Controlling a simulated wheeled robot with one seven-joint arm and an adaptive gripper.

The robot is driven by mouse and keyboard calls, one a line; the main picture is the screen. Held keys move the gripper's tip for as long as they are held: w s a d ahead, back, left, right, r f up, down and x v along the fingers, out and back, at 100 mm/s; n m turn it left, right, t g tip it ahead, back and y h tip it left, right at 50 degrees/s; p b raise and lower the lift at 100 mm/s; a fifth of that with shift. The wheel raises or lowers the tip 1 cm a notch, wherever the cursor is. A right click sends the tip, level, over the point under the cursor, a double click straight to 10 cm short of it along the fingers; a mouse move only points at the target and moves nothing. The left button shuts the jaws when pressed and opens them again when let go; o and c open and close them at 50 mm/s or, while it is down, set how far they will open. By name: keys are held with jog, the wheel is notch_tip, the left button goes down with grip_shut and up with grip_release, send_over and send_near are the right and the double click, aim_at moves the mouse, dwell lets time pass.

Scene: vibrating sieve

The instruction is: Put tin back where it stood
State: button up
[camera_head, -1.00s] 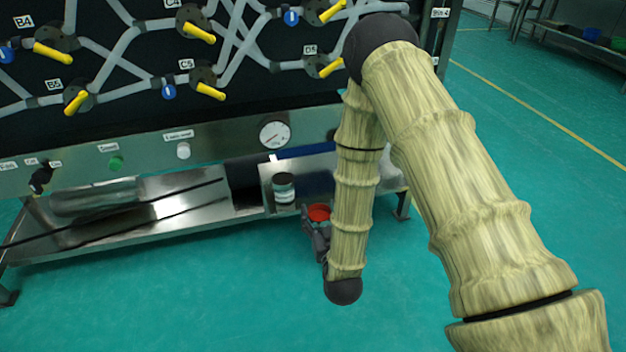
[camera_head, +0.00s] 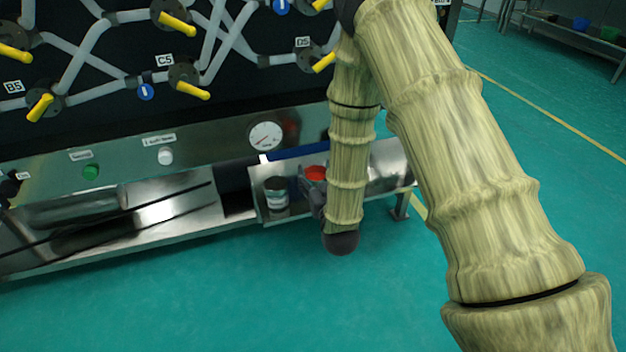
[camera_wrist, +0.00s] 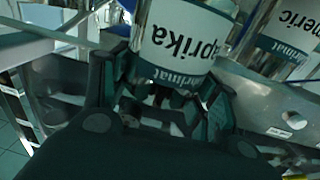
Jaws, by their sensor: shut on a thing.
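The paprika tin (camera_wrist: 185,42) is between the fingers of my gripper (camera_wrist: 165,98), its white label upside down in the wrist view. In the head view its red top (camera_head: 315,173) shows beside my forearm, and my gripper (camera_head: 312,193) is partly hidden there. The gripper is shut on this tin. A second tin, with a label ending in "meric" (camera_wrist: 290,30), stands close to its right in the wrist view. In the head view a dark-lidted tin with a white label (camera_head: 277,195) stands on the metal shelf (camera_head: 245,217), left of the red one. Whether the held tin touches the shelf is hidden.
A panel with pipes, yellow levers and a gauge (camera_head: 265,136) rises behind and above the shelf. A metal tray (camera_head: 150,215) lies left of the tins. The shelf right of my forearm (camera_head: 392,170) looks bare. The green floor in front is clear.

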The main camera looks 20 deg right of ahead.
aim_at(316, 177)
jog(key=shift+w+d+f+b, duration=0.1)
jog(key=shift+w+d+b, duration=0.15)
jog(key=shift+w, duration=0.65)
jog(key=shift+w+d+f+b, duration=0.15)
jog(key=shift+w+d, duration=0.1)
jog(key=shift+w, duration=0.6)
jog(key=shift+w+f+b, duration=0.15)
jog(key=shift+f+b, duration=0.4)
jog(key=shift+f, duration=0.3)
jog(key=shift+w+f+b, duration=0.15)
jog(key=shift+f+b, duration=0.35)
jog(key=shift+f, duration=0.3)
jog(key=shift+f, duration=0.2)
jog(key=o, duration=1.1)
jog(key=shift+r, duration=0.15)
